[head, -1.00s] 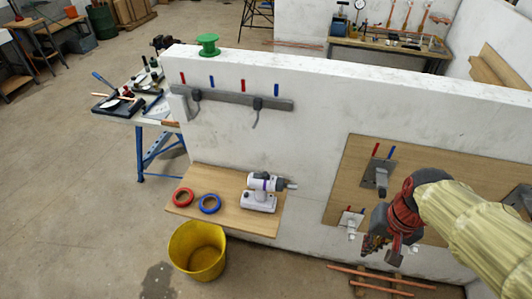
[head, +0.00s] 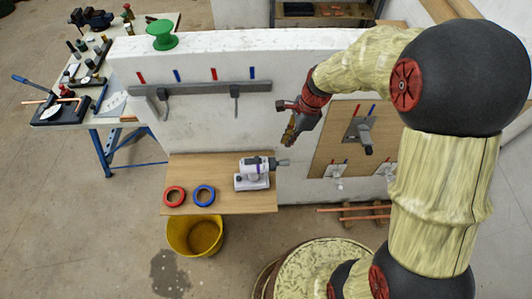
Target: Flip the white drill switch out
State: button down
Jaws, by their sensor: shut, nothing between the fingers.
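The white drill (head: 251,172) stands on the wooden shelf (head: 225,202) fixed to the white wall. It has a white base, a purple band and a dark grey chuck pointing right. Its switch is too small to make out. My gripper (head: 288,141) is shut and empty, pointing down in front of the wall. In the picture it is above and to the right of the drill, apart from it.
Red (head: 174,196) and blue (head: 204,195) tape rolls lie on the shelf left of the drill. A yellow bucket (head: 194,238) stands below. A grey rail (head: 200,88) with hooks and a wooden panel (head: 330,150) with brackets are on the wall.

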aim_at(258, 159)
jog(key=a+f, duration=0.2)
jog(key=f, duration=0.1)
jog(key=a+f, duration=0.2)
jog(key=f, duration=0.1)
jog(key=a+f, duration=0.2)
jog(key=f, duration=0.1)
jog(key=shift+a+f, duration=0.15)
jog(key=shift+f, duration=0.25)
jog(key=shift+a, duration=0.35)
jog(key=shift+a+p, duration=0.5)
jog(key=shift+a, duration=1.25)
jog(key=shift+d, duration=0.1)
